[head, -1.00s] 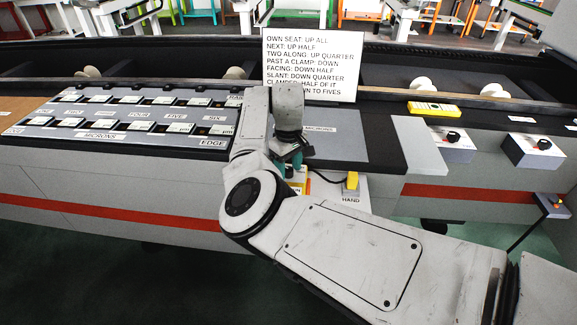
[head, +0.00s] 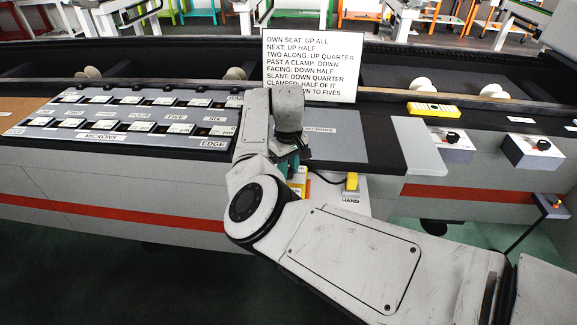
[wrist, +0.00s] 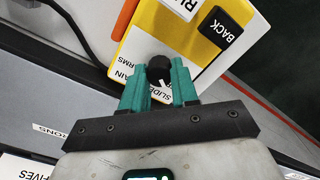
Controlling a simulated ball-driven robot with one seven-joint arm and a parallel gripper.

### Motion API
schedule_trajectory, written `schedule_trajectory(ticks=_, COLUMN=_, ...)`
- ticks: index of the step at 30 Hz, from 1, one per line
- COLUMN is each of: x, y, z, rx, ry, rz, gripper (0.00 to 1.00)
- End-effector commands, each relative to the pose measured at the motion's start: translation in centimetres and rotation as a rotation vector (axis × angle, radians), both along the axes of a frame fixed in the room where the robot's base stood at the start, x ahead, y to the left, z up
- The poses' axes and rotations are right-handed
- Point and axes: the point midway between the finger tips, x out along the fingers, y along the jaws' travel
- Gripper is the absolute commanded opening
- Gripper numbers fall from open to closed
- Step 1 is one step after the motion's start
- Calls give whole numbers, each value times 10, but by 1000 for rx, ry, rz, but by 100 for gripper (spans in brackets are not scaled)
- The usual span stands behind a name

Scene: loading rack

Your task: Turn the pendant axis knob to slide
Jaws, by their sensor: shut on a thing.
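The pendant is a yellow and white box (wrist: 150,32), upside down in the wrist view. A white mark shows on the knob's near side, toward the label SLIDE (wrist: 160,96). Parts of the labels ARMS and MAIN show beside it, cut by the fingers. In the head view my gripper (head: 290,163) hides most of the pendant (head: 299,183).
A bench panel with several labelled slots (head: 130,118) lies left, and a white text sign (head: 312,65) stands behind. Two knob boxes (head: 453,140) (head: 537,148) are at right.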

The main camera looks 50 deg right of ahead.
Motion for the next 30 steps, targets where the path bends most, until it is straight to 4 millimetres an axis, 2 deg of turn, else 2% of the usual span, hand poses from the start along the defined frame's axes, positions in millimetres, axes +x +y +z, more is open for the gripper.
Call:
schedule_trajectory(ticks=18, x=-1, y=-1, z=1, rx=-2, ry=1, rz=-455, gripper=0)
schedule_trajectory(ticks=30, x=0, y=-1, z=0, rx=-2, ry=1, rz=-590, gripper=0)
